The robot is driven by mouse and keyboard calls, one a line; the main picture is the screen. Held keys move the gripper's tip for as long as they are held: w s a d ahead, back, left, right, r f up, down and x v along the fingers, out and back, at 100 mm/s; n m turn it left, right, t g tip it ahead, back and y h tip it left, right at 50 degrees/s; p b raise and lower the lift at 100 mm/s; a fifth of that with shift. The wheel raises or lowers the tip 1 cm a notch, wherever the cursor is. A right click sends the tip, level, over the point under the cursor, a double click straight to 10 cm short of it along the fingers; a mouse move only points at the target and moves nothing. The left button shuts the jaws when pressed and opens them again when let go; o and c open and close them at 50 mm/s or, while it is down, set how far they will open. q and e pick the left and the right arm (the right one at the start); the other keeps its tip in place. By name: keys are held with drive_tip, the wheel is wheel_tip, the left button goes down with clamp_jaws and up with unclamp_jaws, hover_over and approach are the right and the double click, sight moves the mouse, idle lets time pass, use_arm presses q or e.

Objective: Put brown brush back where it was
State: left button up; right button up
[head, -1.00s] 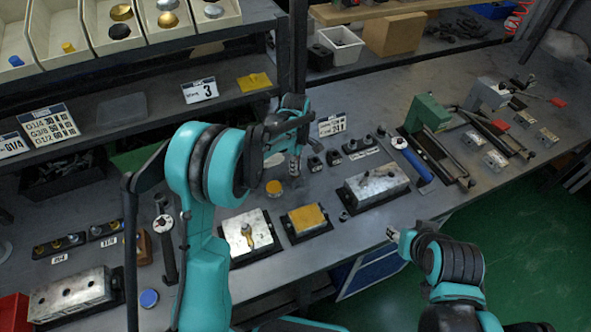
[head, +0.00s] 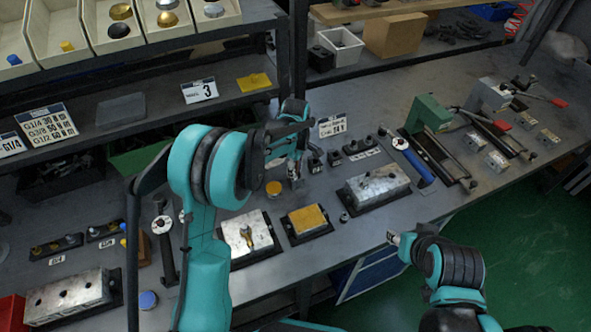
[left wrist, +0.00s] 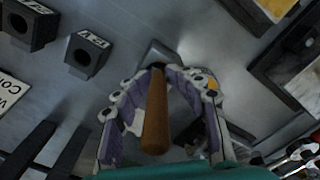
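The brown brush shows in the left wrist view as a rounded brown handle (left wrist: 157,112) between my left fingers, its near end toward the camera. Its far end meets a grey, blurred piece by the fingertips; I cannot tell whether that is bristles or a support. My left gripper (left wrist: 170,75) has its purple-padded fingers closed in around the handle.
A blue-handled tool (head: 414,162) lies to the right.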

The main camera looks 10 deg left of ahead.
idle(0.4)
use_arm(q)
drive_tip(key=shift+r, duration=0.2)
drive_tip(key=r+p, duration=0.1)
drive_tip(key=r, duration=0.1)
drive_tip(key=r+p, duration=0.1)
drive_tip(key=r, duration=0.2)
drive_tip(key=r+p, duration=0.1)
drive_tip(key=r, duration=0.1)
drive_tip(key=shift+w+d+r+p, duration=0.15)
drive_tip(key=shift+d+r+p, duration=0.1)
drive_tip(key=shift+r+p, duration=0.1)
drive_tip(key=shift+r, duration=0.3)
drive_tip(key=s+a+r+m+t, duration=0.2)
drive_tip(key=s+r+m, duration=0.35)
drive_tip(key=s, duration=0.35)
drive_tip(key=s+a+r+m+t, duration=0.3)
drive_tip(key=s+r+m, duration=0.25)
drive_tip(key=s, duration=0.35)
drive_tip(key=s+f+m+t, duration=0.1)
drive_tip(key=s+m+t, duration=0.1)
drive_tip(key=s+m, duration=0.2)
drive_tip(key=s+a, duration=0.1)
drive_tip(key=s, duration=0.2)
drive_tip(key=shift+s+f+m, duration=0.3)
drive_tip(key=shift+f+m, duration=0.1)
